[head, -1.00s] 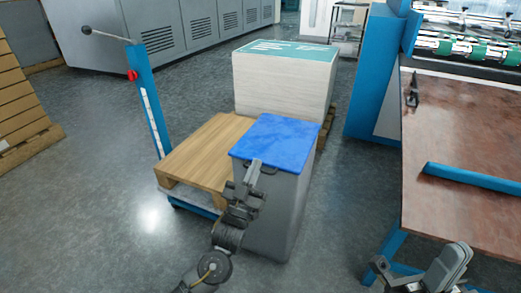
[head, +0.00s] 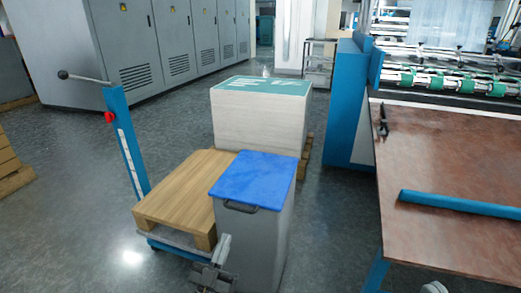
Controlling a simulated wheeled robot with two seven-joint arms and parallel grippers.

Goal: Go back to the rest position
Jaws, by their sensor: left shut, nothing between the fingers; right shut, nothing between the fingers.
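My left gripper (head: 216,264) is low in the head view, in front of the grey bin (head: 262,240) and below its blue lid (head: 255,180). It is shut and holds nothing; I cannot tell whether it touches the bin. The lid lies flat on the bin, and its dark handle (head: 241,207) shows at the front. Of my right arm, only a small grey part (head: 434,287) shows at the bottom edge, below the table; its fingers are out of view.
A wooden-topped trolley (head: 180,195) with a blue post stands left of the bin. A paper stack (head: 262,120) stands behind. The brown table (head: 440,160) bears a blue bar (head: 465,204) at right. Open floor (head: 70,230) lies at left.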

